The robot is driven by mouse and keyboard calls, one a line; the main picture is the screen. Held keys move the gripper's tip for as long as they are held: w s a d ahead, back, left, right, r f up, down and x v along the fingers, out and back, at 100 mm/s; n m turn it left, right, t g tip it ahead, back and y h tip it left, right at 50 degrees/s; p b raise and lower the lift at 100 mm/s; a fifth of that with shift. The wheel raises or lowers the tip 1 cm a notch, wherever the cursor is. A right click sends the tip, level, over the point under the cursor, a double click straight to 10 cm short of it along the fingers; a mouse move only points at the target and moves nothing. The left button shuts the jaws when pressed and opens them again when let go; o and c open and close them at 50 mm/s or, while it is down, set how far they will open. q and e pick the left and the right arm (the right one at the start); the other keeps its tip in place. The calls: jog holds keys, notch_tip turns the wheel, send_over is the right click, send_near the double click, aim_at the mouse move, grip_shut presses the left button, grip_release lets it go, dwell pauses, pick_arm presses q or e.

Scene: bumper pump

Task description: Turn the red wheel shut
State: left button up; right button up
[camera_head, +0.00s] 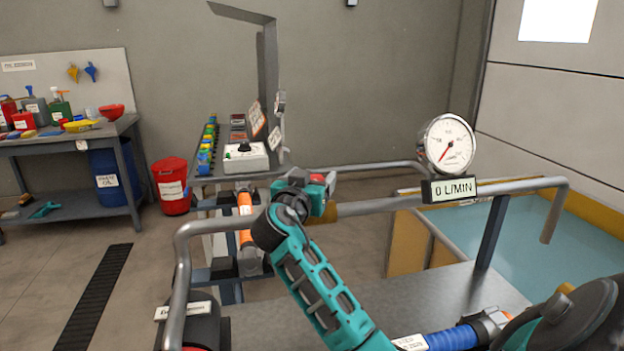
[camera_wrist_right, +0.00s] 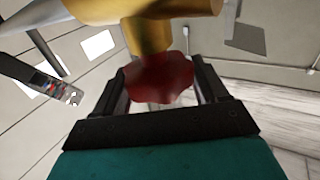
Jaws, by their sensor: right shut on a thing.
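The red wheel (camera_wrist_right: 160,78) is a lobed handwheel under a brass valve body (camera_wrist_right: 155,32) in the right wrist view. My right gripper (camera_wrist_right: 158,95) has one dark finger on each side of the wheel and is shut on it. In the head view my teal right arm reaches up to the pipe, with the gripper (camera_head: 318,194) at its end. A small red part of the wheel (camera_head: 317,178) shows there; the rest is hidden by the gripper. My left gripper is in neither view.
A round gauge (camera_head: 449,144) stands on the pipe above a display (camera_head: 449,189) reading 0 L/MIN. The metal pipe rail (camera_head: 520,184) crosses the middle. A blue pool (camera_head: 560,250) lies at right, and a workbench (camera_head: 70,140) stands at far left.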

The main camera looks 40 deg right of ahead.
jog(key=shift+f+b, duration=0.1)
jog(key=shift+b, duration=0.2)
jog(key=shift+c, duration=0.2)
jog(key=m+g+h+b, duration=0.1)
jog(key=m+g+b, duration=0.1)
jog(key=g+b, duration=0.1)
jog(key=shift+f+m+h+b, duration=0.1)
jog(key=shift+m+h+b, duration=0.2)
jog(key=shift+b, duration=0.35)
jog(key=shift+g, duration=0.5)
jog(key=shift+m+b, duration=0.3)
jog(key=shift+r+g, duration=0.25)
jog(key=shift+g, duration=0.05)
jog(key=o, duration=1)
jog(key=shift+c, duration=0.2)
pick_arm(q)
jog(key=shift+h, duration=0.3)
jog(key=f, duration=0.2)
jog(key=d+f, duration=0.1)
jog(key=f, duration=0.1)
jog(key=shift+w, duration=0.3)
